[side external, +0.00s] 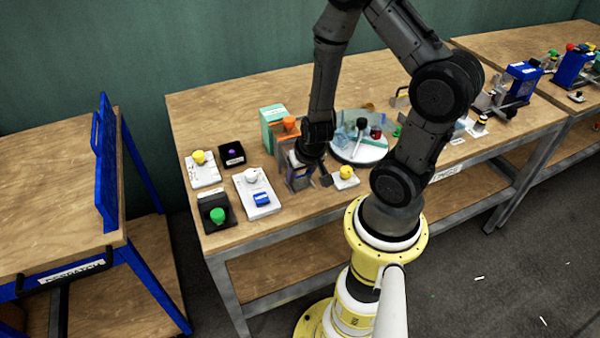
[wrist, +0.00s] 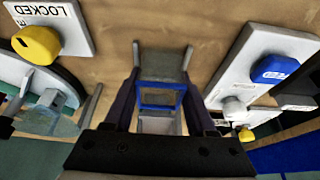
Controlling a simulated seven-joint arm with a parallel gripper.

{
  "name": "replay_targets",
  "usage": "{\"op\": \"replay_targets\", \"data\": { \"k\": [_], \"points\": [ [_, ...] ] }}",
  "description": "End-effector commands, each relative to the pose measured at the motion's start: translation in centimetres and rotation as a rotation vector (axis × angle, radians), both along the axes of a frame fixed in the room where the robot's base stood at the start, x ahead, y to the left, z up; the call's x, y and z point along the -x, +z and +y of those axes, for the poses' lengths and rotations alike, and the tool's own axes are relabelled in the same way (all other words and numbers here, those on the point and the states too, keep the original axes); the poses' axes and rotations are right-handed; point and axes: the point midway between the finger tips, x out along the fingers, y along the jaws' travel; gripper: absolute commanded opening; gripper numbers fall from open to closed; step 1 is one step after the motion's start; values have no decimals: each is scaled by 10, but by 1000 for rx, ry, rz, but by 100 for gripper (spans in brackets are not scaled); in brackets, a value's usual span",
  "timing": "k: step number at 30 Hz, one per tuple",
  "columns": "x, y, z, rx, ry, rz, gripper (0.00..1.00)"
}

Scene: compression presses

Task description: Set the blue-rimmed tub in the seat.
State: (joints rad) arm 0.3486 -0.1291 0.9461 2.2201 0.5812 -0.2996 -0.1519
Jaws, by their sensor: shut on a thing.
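In the wrist view the blue-rimmed tub (wrist: 160,100) sits between the two dark fingers of my gripper (wrist: 161,110). My gripper is shut on it. The blue rim shows, with a pale inside below it. Just beyond the tub is a grey frame with upright posts (wrist: 163,62); I cannot tell whether it is the seat or whether the tub touches it. In the side external view my gripper (side external: 314,150) is low over the bench, at a small clear-sided fixture (side external: 299,180). My gripper hides most of that place and the tub.
A white plate with a blue switch (side external: 262,199) and a white knob lies left of my gripper. A yellow knob (side external: 347,172) on a white plate is close on the right. A teal box (side external: 271,116) and a round tray (side external: 371,154) with bottles stand behind. Bare wood lies between them.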

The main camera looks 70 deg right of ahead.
Motion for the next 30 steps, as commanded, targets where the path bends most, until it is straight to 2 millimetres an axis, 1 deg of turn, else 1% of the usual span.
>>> {"op": "replay_targets", "data": {
  "k": [3, 4, 8, 9, 10, 20, 23, 30],
  "points": [
    [0, -2, 0, 1, 1, 0, 4],
    [0, -2, 0, 0, 1, -1, 58],
    [0, -1, 0, 0, 1, -1, 82],
    [0, -2, 0, 0, 1, -1, 89],
    [0, -2, 0, 1, 1, 0, 91],
    [0, 0, 0, 1, 1, 0, 91],
    [1, 5, 2, 1, 2, -2, 91],
    [8, 29, 9, 1, 2, -2, 91]
  ]
}}
